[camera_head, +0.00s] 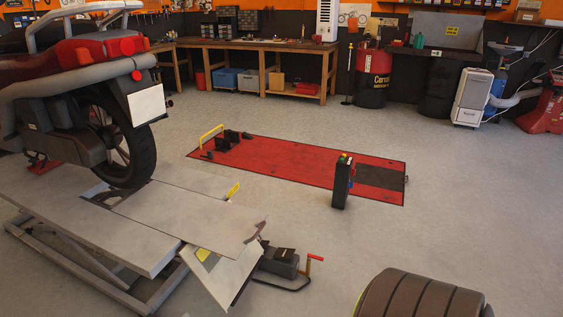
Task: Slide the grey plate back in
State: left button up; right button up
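A grey plate (190,217) lies flat on the grey motorcycle lift (95,228) at the left, behind the motorcycle's rear wheel (135,150). Its near right end reaches out past the lift's deck, with a small dark piece at the corner. Below that end a light grey flap (228,277) slopes down toward the floor. I cannot tell how far the plate is pulled out of the lift. Neither of my grippers is in view.
A dark unit with a red-handled crank (290,265) stands on the floor right of the flap. A black control post (342,182) stands before a red floor lift (300,165). A dark ribbed round object (420,297) is at the bottom right. Grey floor between is clear.

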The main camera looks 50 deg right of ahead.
aim_at(223, 228)
jog(key=z, duration=1.45)
